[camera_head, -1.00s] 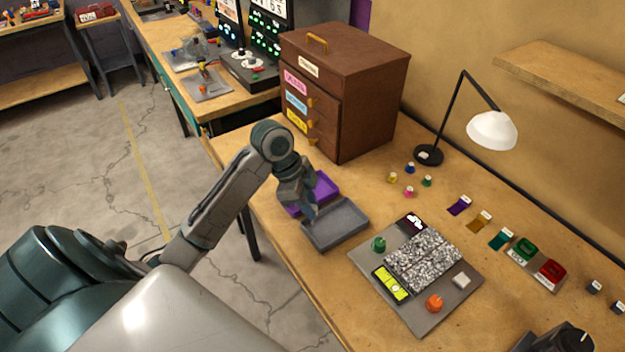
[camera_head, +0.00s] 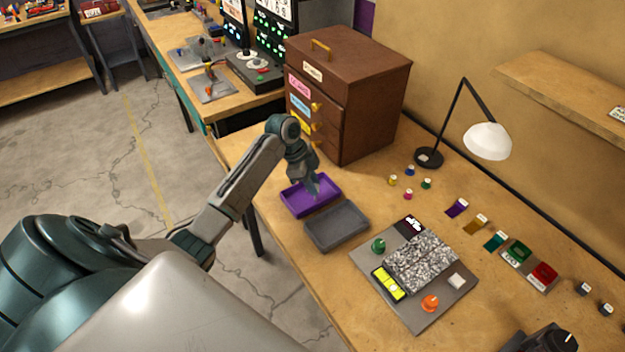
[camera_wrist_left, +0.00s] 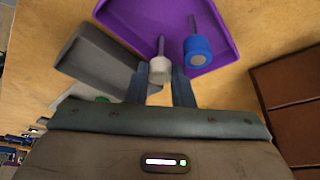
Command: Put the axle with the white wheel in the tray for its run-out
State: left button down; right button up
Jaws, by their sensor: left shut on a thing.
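My left gripper (camera_head: 313,192) is over the purple tray (camera_head: 289,204) in the head view. In the left wrist view the same gripper (camera_wrist_left: 160,82) is shut on an axle with a white wheel (camera_wrist_left: 158,68), the wheel end between the fingertips. The axle's thin shaft points away over the purple tray (camera_wrist_left: 130,17). I cannot tell whether it touches the tray floor. An axle with a blue wheel (camera_wrist_left: 197,51) shows beside it, within the tray's outline. My right gripper is not in view.
An empty grey tray (camera_head: 337,227) adjoins the purple one. A plate with a speckled patch (camera_head: 421,262), a green knob and an orange knob lies to the right. A brown drawer cabinet (camera_head: 372,118) and a black lamp (camera_head: 430,157) stand behind. Several small coloured pegs stand near the lamp.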

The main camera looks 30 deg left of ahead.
pick_arm(q)
jog(key=shift+f, duration=0.1)
jog(key=c, duration=1.3)
grip_release()
jog(key=shift+o, duration=0.2)
jog(key=b+v, duration=0.3)
jog(key=v, duration=0.9)
